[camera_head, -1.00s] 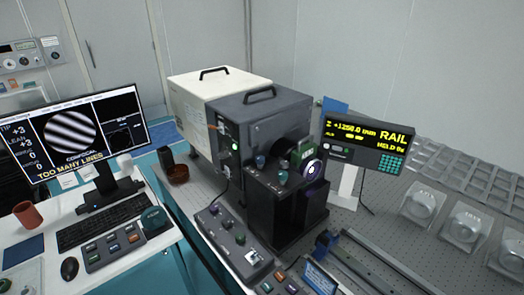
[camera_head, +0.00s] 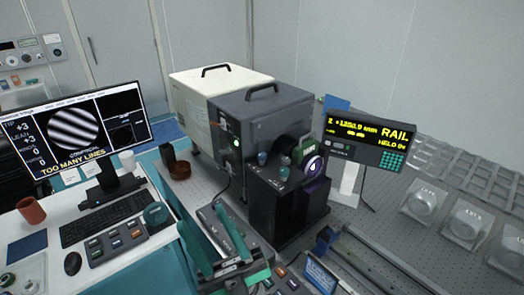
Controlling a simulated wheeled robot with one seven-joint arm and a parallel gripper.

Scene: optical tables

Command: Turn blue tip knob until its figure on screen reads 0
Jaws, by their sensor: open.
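The screen (camera_head: 75,132) at the left shows slanted fringes, TIP +3, LEAN +3 and TOO MANY LINES. Two small bluish knobs, one farther back (camera_head: 262,158) and one nearer (camera_head: 283,172), stand on top of the dark block in front of the grey housing. I cannot read which one is the tip knob. My gripper (camera_head: 204,216) is low in the middle, with long dark and green fingers apart and empty. It is in front of and left of the knobs, clear of them. It hides most of the small control box beneath it.
The grey housing (camera_head: 262,112) and a round dial (camera_head: 313,167) stand close to the knobs. A RAIL readout (camera_head: 367,140) is at the right. A desk with a keyboard (camera_head: 103,218) and a button box (camera_head: 112,240) lies left. A rail (camera_head: 375,265) runs at the lower right.

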